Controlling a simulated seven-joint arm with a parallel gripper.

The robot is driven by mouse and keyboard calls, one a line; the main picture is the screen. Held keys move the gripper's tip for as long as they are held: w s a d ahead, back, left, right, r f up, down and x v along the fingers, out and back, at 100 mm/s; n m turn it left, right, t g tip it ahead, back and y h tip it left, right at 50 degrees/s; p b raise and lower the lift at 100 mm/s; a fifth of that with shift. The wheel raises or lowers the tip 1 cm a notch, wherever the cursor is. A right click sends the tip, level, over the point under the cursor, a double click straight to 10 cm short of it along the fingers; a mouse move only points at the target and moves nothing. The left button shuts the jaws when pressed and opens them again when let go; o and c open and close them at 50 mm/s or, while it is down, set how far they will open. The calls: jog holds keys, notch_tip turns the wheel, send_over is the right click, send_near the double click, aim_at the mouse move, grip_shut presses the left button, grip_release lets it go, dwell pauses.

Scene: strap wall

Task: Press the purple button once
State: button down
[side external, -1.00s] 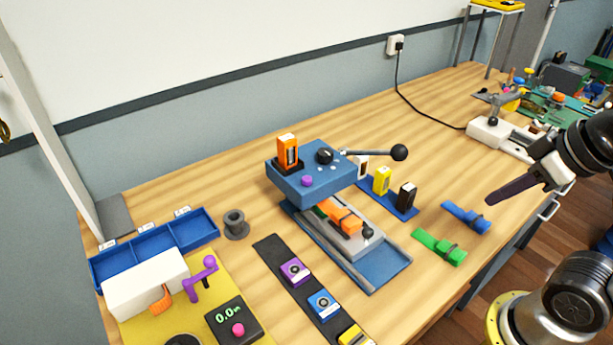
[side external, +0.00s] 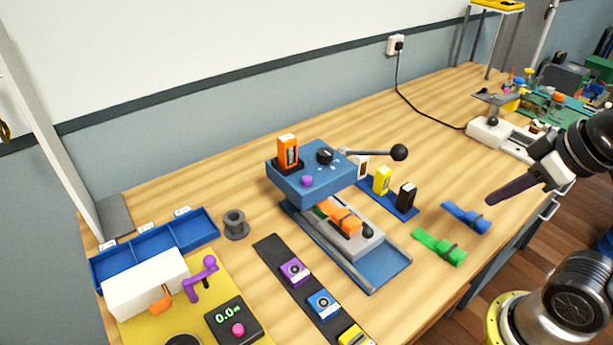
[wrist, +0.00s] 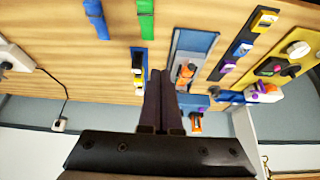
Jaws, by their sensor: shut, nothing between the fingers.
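A round purple button (side external: 307,181) sits on top of the blue press head (side external: 318,186), at its front left, beside an orange cartridge (side external: 288,151) and a black knob (side external: 325,156). My gripper (side external: 493,200) is at the right in the side view, well apart from the press and above the table's right part. Its dark fingers are shut and empty. In the wrist view the closed fingers (wrist: 161,78) point at the table, and the press head (wrist: 193,103) shows just right of them. I cannot make out the button clearly there.
A lever with a black ball (side external: 399,152) sticks out right of the press head. A black strip (side external: 272,250) holds purple, blue and yellow blocks. Yellow and black blocks stand on a blue strip (side external: 405,213). Green (side external: 438,247) and blue (side external: 466,217) straps lie near my gripper.

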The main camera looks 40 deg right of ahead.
jog(key=w+a+r+n+t, duration=0.25)
jog(key=w+r, duration=0.25)
jog(key=w, duration=0.4)
jog(key=w+a+r+n+t, duration=0.15)
jog(key=w+r+n, duration=0.35)
jog(key=w, duration=0.5)
jog(key=n+y, duration=0.2)
jog(key=n, duration=0.2)
send_over(307, 180)
notch_tip(307, 180, down, 5)
jog(key=shift+s+d+r+g, duration=0.1)
jog(key=shift+s+d+g, duration=0.2)
jog(key=shift+s+d, duration=0.1)
jog(key=shift+f, duration=4.35)
jog(key=shift+f, duration=0.2)
